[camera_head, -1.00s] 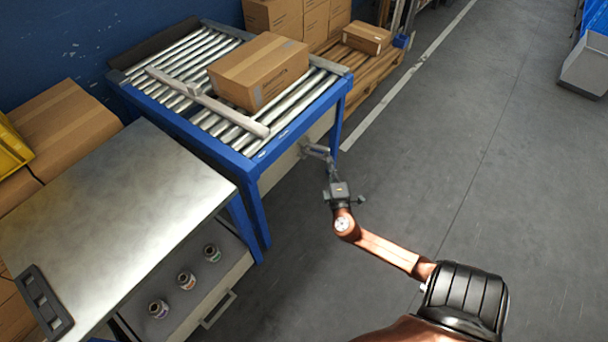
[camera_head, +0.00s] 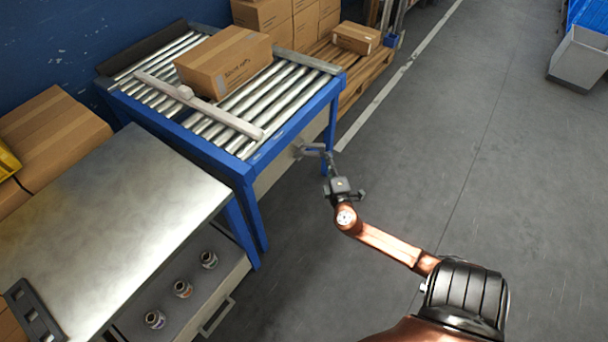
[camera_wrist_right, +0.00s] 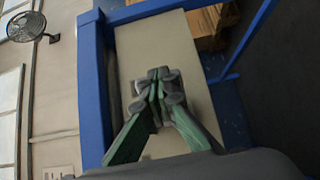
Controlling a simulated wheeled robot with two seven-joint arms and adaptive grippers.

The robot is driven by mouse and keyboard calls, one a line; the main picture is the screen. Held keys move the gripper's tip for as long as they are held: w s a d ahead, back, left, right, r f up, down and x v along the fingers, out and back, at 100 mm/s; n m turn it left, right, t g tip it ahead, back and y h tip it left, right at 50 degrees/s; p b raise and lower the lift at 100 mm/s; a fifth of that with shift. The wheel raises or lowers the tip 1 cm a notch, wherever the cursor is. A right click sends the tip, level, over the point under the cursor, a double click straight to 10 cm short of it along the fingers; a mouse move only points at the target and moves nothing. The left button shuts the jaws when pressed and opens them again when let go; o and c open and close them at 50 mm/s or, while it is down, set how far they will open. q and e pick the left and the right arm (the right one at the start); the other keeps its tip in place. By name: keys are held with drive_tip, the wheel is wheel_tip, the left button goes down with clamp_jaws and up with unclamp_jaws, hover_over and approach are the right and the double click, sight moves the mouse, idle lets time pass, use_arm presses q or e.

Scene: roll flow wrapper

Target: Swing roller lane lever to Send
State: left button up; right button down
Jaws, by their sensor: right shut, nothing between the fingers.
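The roller lane is a blue-framed table of silver rollers (camera_head: 285,98) in the head view. A cardboard box (camera_head: 222,66) sits on its rollers, behind a pale diagonal bar (camera_head: 225,117). My right gripper (camera_head: 308,151) is at the pale side panel (camera_head: 284,166) below the lane's front right corner. In the right wrist view, its fingers (camera_wrist_right: 158,88) are shut in front of that panel (camera_wrist_right: 196,86), with nothing seen between them. The lever cannot be made out clearly; part of it may be hidden behind the fingers. My left gripper is not in view.
A metal-topped table (camera_head: 110,205) stands at the left, with several small containers on a shelf below. Boxes on a pallet (camera_head: 357,80) stand behind the lane.

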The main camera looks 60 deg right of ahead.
drive_tip(key=shift+d+r, duration=0.3)
drive_tip(key=shift+d, duration=0.1)
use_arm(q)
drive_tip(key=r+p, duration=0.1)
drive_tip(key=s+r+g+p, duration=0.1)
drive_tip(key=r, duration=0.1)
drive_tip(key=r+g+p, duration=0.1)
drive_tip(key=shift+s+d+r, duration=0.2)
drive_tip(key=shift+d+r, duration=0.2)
use_arm(e)
drive_tip(key=s+a, duration=0.2)
drive_tip(key=s, duration=0.9)
drive_tip(key=shift+s+a+f, duration=0.25)
drive_tip(key=shift+a+f, duration=0.1)
idle(1.1)
